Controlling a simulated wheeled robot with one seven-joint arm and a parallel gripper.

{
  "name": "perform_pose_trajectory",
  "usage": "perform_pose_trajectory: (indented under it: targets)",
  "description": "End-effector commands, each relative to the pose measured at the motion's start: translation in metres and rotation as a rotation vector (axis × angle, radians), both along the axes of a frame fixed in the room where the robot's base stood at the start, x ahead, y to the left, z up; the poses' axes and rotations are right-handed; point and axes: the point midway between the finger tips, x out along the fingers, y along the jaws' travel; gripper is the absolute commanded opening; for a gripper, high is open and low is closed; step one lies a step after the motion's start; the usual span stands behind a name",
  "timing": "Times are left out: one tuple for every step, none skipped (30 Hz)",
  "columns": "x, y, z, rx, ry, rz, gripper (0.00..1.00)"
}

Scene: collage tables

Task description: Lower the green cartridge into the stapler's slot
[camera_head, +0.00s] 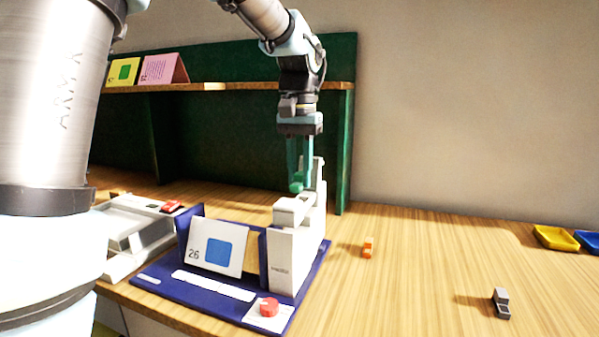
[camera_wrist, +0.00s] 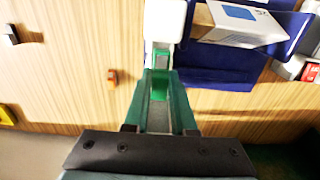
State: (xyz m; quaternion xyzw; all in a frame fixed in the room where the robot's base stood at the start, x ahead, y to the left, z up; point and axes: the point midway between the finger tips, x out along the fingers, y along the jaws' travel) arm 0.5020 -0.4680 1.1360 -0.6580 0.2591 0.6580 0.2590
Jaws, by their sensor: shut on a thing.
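My gripper (camera_head: 299,165) has teal fingers and points down at the back of the stapler. It is shut on the green cartridge (camera_head: 296,186), which shows low between the fingers. In the wrist view the green cartridge (camera_wrist: 159,86) shows between the fingertips, close to the white stapler top. The stapler (camera_head: 283,258) is white and stands upright at the right end of a dark blue base. Its top also shows in the wrist view (camera_wrist: 164,20). The fingers hide the slot, and I cannot tell whether the cartridge touches it.
A card marked 26 with a blue square (camera_head: 220,247) stands on the blue base (camera_head: 190,295), with a red button (camera_head: 269,307) in front. A grey-white device (camera_head: 135,235) is at left. An orange piece (camera_head: 368,247), a grey piece (camera_head: 502,303) and a yellow tray (camera_head: 555,238) lie right.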

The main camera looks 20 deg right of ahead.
Motion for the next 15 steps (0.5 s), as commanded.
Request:
perform_pose_trajectory:
  targets:
    - [0.0, 0.0, -0.006, 0.0, 0.0, 0.0, 0.0]
    - [0.0, 0.0, -0.007, 0.0, 0.0, 0.0, 0.0]
    - [0.0, 0.0, -0.01, 0.0, 0.0, 0.0, 0.0]
    - [0.0, 0.0, -0.012, 0.0, 0.0, 0.0, 0.0]
    - [0.0, 0.0, -0.013, 0.0, 0.0, 0.0, 0.0]
    - [0.0, 0.0, -0.016, 0.0, 0.0, 0.0, 0.0]
    - [0.0, 0.0, -0.017, 0.0, 0.0, 0.0, 0.0]
    - [0.0, 0.0, -0.018, 0.0, 0.0, 0.0, 0.0]
    - [0.0, 0.0, -0.02, 0.001, 0.001, 0.0, 0.0]
    - [0.0, 0.0, -0.022, 0.001, 0.001, 0.0, 0.0]
    - [0.0, 0.0, -0.024, 0.001, 0.001, 0.0, 0.0]
    - [0.0, 0.0, -0.026, 0.001, 0.001, 0.0, 0.0]
    - [0.0, 0.0, -0.027, 0.001, 0.001, 0.0, 0.0]
    - [0.0, 0.0, -0.028, 0.001, 0.001, 0.0, 0.0]
    - [0.0, 0.0, -0.03, 0.001, 0.001, 0.0, 0.0]
